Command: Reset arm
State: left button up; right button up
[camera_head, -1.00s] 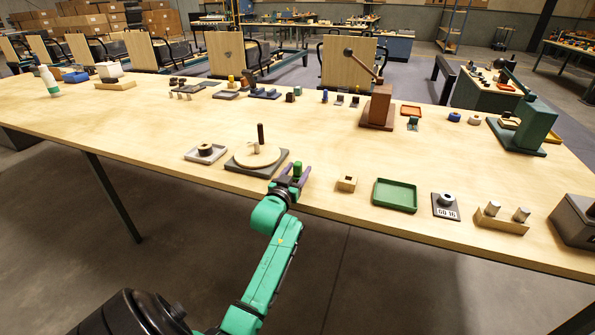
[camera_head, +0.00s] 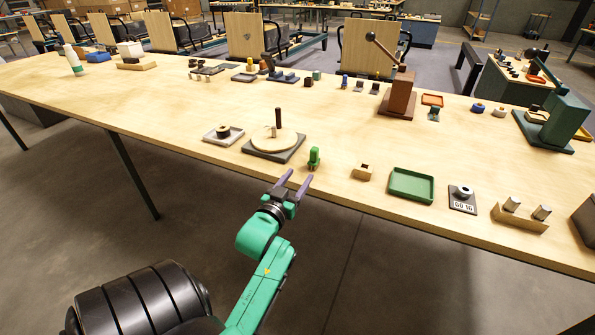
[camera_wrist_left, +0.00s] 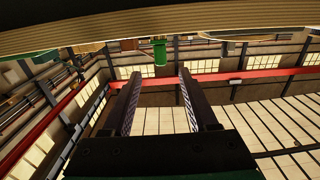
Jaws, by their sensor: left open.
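My left gripper (camera_head: 292,182) is open and empty at the near edge of the long wooden table (camera_head: 180,130). Its two purple-grey fingers point toward the table. A green upright piece (camera_head: 314,158) stands on the table just beyond the fingertips, apart from them. In the left wrist view, the open fingers (camera_wrist_left: 158,88) show with a gap between them, and the green piece (camera_wrist_left: 160,52) shows ahead of the gap. The table's edge (camera_wrist_left: 100,38) crosses the top of that view. My right gripper is not in view.
Beyond the gripper are a round wooden disc with a peg (camera_head: 272,141) and a grey tray (camera_head: 223,134). To the right are a small wooden block (camera_head: 362,173), a green tray (camera_head: 411,185) and a wooden holder with two cylinders (camera_head: 520,219). Open floor lies in front of the table.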

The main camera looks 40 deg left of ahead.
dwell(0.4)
pick_arm(q)
jog(key=d+f+g+h, duration=0.1)
jog(key=d+f, duration=0.1)
jog(key=d+f+m+g+h, duration=0.1)
jog(key=f, duration=0.1)
jog(key=shift+s+d+f+g, duration=0.15)
jog(key=shift+d+f+g, duration=0.1)
jog(key=shift+d+g, duration=0.1)
jog(key=s+d+f+m+g+h, duration=0.45)
jog(key=s+d+f+g, duration=0.7)
jog(key=s+d, duration=0.35)
jog(key=s+a+f+p, duration=0.25)
jog(key=f+p, duration=0.35)
jog(key=f, duration=1.1)
jog(key=s+a+f+g+p, duration=0.1)
jog(key=s+f+p, duration=0.1)
jog(key=s+f, duration=0.3)
jog(key=s+a+f+p, duration=0.1)
jog(key=s+f, duration=0.4)
jog(key=s, duration=0.7)
jog(key=shift+m+g+y+p, duration=0.35)
jog(key=shift+g+p, duration=0.05)
jog(key=shift+p, duration=0.1)
